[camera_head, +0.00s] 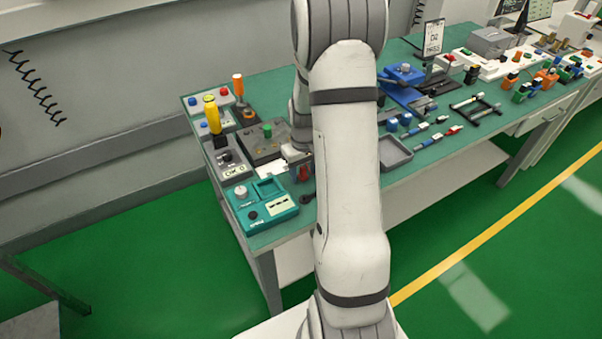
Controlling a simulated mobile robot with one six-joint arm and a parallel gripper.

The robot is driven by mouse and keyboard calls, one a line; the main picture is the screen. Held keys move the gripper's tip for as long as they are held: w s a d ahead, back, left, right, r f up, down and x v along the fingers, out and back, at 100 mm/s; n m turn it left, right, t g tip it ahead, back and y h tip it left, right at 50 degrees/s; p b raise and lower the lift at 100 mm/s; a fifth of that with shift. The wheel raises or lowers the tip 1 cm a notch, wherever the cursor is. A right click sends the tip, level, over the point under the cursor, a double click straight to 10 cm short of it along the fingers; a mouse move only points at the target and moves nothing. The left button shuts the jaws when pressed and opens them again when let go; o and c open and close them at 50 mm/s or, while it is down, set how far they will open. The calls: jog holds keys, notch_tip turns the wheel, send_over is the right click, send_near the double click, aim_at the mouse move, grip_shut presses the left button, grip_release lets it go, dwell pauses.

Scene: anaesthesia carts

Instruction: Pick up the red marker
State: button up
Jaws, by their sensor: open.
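Several slim pen-like markers lie on the green-topped bench right of my arm. One with a red end, which looks like the red marker (454,130), lies among blue-ended ones (421,127). They are small, so their details are hard to tell. My gripper (297,156) is mostly hidden behind my own arm, over the left part of the bench and well left of the markers. It is open. A small dark red object (304,173) shows right by it; I cannot tell what it is.
A teal device (266,207) and grey control boxes (228,160) stand at the bench's left end. A yellow-topped post (212,113) rises there. A grey tray (394,152) lies right of my arm. A blue device (402,74) and a sign (433,37) stand behind the markers.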

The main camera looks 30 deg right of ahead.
jog(key=shift+f, duration=0.15)
jog(key=c, duration=1.1)
jog(key=shift+o, duration=0.2)
